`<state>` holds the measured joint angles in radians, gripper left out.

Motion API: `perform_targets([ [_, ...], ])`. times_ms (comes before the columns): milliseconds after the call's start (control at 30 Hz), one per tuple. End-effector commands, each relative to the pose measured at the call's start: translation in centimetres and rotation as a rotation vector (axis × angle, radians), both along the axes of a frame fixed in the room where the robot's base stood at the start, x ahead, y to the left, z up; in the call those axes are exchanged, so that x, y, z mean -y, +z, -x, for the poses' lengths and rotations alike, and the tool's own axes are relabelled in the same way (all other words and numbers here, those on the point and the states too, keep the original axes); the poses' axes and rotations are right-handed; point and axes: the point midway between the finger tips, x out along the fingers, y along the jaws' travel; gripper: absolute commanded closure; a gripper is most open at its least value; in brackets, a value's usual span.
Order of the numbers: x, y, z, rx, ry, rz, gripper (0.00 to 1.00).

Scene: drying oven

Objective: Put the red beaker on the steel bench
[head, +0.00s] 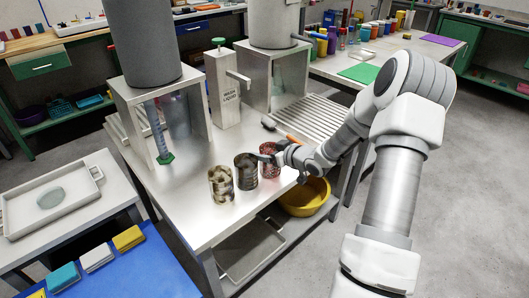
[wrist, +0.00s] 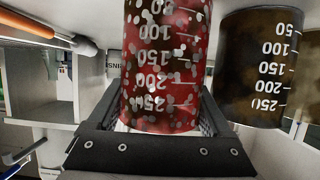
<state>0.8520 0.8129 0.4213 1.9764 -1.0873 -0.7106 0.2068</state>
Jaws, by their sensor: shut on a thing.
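The red beaker (head: 270,169) is speckled with pale spots and stands upright near the front right edge of the pale metal bench (head: 181,188). My gripper (head: 268,158) reaches in from the right and is shut on it. In the wrist view the red beaker (wrist: 166,62) fills the space between my fingers (wrist: 160,118), with its graduations appearing upside down. I cannot tell whether its base touches the bench.
A dark beaker (head: 246,172) stands close to its left, with a brown blotched beaker (head: 221,185) beyond. A wash liquid container (head: 223,88), ribbed drainer (head: 309,121) and orange-handled tool (head: 293,139) are behind. A yellow basin (head: 305,198) sits below.

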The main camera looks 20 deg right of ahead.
Motion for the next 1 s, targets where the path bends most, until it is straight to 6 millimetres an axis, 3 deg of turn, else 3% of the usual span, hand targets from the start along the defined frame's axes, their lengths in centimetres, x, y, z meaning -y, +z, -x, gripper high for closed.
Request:
perform_targets([
  [233,0.0,-0.4,0.0,0.001,0.000,0.000,0.71],
  [267,0.0,-0.3,0.0,0.001,0.000,0.000,0.11],
  [300,0.0,-0.2,0.0,0.000,0.000,0.000,0.04],
  [667,0.0,0.2,0.0,0.001,0.000,0.001,0.04],
  [767,0.4,0.7,0.9,0.000,-0.001,0.001,0.04],
  [1000,2.0,2.8,5.4,-0.001,-0.003,0.001,0.04],
])
